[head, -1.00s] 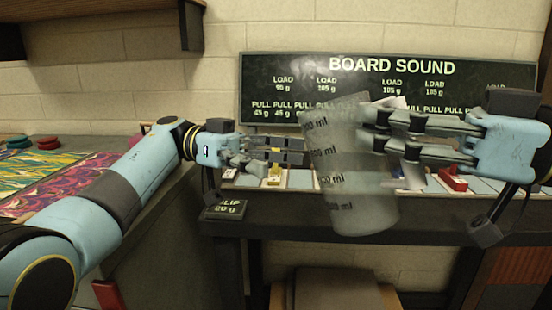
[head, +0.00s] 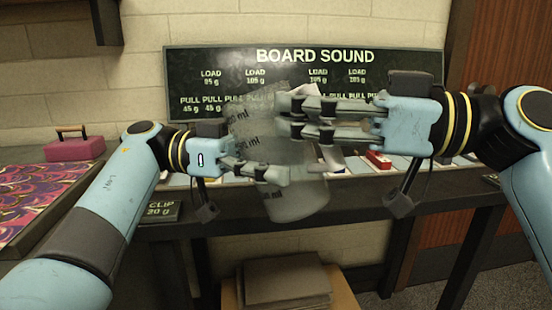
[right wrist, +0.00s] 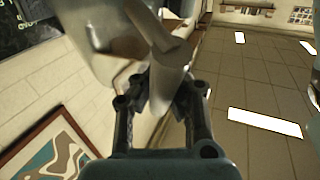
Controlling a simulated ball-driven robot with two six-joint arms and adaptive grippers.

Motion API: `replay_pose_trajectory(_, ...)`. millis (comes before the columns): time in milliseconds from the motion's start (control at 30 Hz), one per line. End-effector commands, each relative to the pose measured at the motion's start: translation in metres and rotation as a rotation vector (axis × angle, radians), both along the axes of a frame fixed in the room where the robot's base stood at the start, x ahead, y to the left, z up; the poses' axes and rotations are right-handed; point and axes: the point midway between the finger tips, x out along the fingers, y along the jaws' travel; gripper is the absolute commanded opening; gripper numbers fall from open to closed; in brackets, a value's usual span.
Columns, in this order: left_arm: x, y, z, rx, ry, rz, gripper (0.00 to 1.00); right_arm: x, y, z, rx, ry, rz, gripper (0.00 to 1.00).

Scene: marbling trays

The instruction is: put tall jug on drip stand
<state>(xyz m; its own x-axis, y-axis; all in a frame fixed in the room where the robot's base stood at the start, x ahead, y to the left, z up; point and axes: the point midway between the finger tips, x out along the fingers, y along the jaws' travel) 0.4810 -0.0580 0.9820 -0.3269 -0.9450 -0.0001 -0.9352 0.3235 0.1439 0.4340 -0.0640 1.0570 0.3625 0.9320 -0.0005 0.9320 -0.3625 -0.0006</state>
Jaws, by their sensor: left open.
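The tall jug (head: 298,205) is translucent grey with dark ml marks. It hangs tilted in the air in the middle of the head view, in front of the sign. My right gripper (head: 288,117) reaches in from the right across its upper part. In the right wrist view its fingers (right wrist: 160,98) are closed around the jug's grey handle (right wrist: 168,72), with the jug's body (right wrist: 105,40) beyond. My left gripper (head: 318,173) is open, its fingers crossing in front of the jug's lower part; whether they touch it I cannot tell. I cannot make out the drip stand.
A dark table (head: 360,195) runs below the jug, with a red object (head: 378,160) and other small pieces on it. A "BOARD SOUND" sign (head: 315,57) is behind. A marbled tray (head: 35,200) and a pink box (head: 75,150) are at left. Flat brown boxes (head: 285,280) sit below.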

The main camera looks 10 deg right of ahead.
Motion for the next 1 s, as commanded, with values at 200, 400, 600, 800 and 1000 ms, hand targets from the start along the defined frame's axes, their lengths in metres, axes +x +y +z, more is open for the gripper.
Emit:
replay_pose_trajectory(200,0.0,0.0002,-0.0001,0.0,0.0,0.0,0.84,0.0,0.0001,0.0004,0.001,0.0,0.0,0.0)
replay_pose_trajectory(400,0.0,0.0003,-0.0001,0.0,0.0,0.0,0.58,0.0,0.0001,0.0004,0.001,0.0,0.0,0.0)
replay_pose_trajectory(600,0.0,0.0004,-0.0001,0.0,0.0,0.0,0.52,-0.0001,0.0,0.0004,0.001,0.0,0.0,0.0)
replay_pose_trajectory(800,0.0,0.0004,0.0,0.0,0.0,-0.001,0.46,0.0,0.0001,0.0004,0.001,-0.001,0.0,0.23)
replay_pose_trajectory(1000,-0.0003,0.0005,-0.0004,0.0,0.0,-0.002,0.46,0.0003,0.0,0.0008,0.002,-0.002,-0.001,0.29)
